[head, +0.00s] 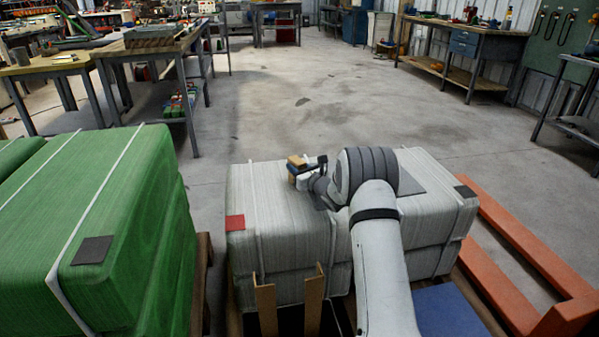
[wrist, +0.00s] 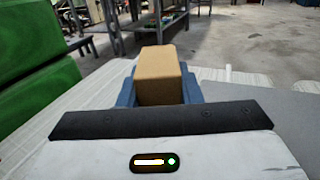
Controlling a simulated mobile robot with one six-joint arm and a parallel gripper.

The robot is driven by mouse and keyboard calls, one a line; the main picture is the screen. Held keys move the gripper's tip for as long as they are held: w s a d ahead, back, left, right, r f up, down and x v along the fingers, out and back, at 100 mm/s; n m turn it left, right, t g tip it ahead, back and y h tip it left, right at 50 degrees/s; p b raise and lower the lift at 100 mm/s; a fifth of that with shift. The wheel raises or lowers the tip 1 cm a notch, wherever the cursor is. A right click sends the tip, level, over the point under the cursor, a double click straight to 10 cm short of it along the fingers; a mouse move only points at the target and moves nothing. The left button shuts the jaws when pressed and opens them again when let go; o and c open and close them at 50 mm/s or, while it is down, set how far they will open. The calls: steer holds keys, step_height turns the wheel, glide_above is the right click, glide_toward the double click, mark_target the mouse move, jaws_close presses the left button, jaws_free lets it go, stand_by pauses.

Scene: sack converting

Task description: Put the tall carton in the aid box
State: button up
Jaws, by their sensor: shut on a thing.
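The tan carton (wrist: 160,72) stands up between the two blue fingers of my gripper (wrist: 160,92) in the wrist view. The fingers press on its left and right sides, and its lower part is hidden behind the dark gripper edge. In the head view the carton (head: 296,161) shows small at the end of my arm, over the top of the pale wrapped bale (head: 270,195). My gripper (head: 302,172) is shut on it. Whether the carton touches the bale I cannot tell. I cannot make out the aid box for sure in either view.
A green bale (head: 130,210) stands at left, across a narrow gap from the pale bale. A red patch (head: 235,222) and a dark patch (head: 465,191) lie on the pale bale. Orange rails (head: 520,250) are at right. A flat blue surface (head: 445,312) shows at lower right. Open floor lies beyond.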

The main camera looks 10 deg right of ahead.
steer(key=shift+f, duration=0.1)
steer(key=o, duration=0.5)
steer(key=shift+f, duration=0.25)
steer(key=o, duration=0.5)
steer(key=shift+c, duration=0.2)
steer(key=shift+r, duration=0.1)
